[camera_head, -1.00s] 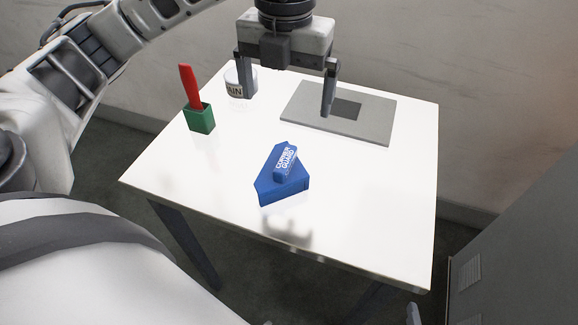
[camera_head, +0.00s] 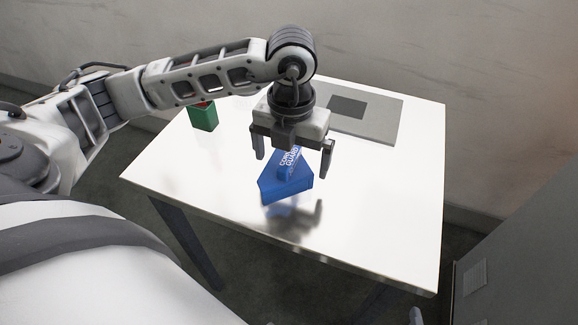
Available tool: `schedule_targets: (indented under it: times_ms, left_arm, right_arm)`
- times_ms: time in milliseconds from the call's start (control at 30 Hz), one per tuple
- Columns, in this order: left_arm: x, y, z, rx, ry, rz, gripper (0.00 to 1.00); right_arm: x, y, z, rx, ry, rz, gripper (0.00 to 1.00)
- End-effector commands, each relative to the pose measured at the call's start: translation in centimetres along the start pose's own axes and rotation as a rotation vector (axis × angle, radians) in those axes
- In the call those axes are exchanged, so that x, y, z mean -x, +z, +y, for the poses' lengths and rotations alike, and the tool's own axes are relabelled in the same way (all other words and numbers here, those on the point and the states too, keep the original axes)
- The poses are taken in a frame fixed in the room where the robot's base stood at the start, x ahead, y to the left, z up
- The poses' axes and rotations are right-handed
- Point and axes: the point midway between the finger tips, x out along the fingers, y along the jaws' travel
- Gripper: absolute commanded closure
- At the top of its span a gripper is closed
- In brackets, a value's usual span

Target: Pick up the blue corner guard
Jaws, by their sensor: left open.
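The blue corner guard (camera_head: 287,182) lies on the white table (camera_head: 390,215) near its middle, with white lettering on its raised part. My left gripper (camera_head: 292,160) is open, pointing down above the guard. One finger is to the left of the guard's raised part and the other to its right. The gripper body covers the guard's far end. I cannot tell whether the fingers touch it.
A green holder (camera_head: 204,117) stands at the back left, its red item mostly hidden behind my left arm. A grey plate (camera_head: 385,122) with a dark square lies at the back right. The table's front and right are clear. A grey cabinet (camera_head: 520,255) stands at the right.

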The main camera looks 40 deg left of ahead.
Motion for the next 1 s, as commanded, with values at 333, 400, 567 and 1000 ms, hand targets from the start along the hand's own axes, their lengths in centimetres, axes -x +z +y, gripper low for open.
schedule_targets:
  times_ms: [333,400,567,1000]
  left_arm:
    - [-0.2,0.0,0.0,0.001,0.001,-0.001,0.25]
    - [-0.2,0.0,0.0,0.0,0.001,-0.001,0.41]
    - [-0.2,0.0,0.0,0.0,0.0,-0.001,0.41]
    - [2.6,0.1,0.0,0.0,-0.001,-0.005,0.41]
  right_arm:
    - [-0.2,-0.4,0.1,0.003,0.001,0.009,0.0]
    - [-0.2,-0.4,0.1,0.003,0.001,0.009,0.0]
    - [-0.2,-0.4,0.1,0.003,0.001,0.009,0.0]
    - [-0.1,-0.4,0.1,0.004,0.002,0.004,0.0]
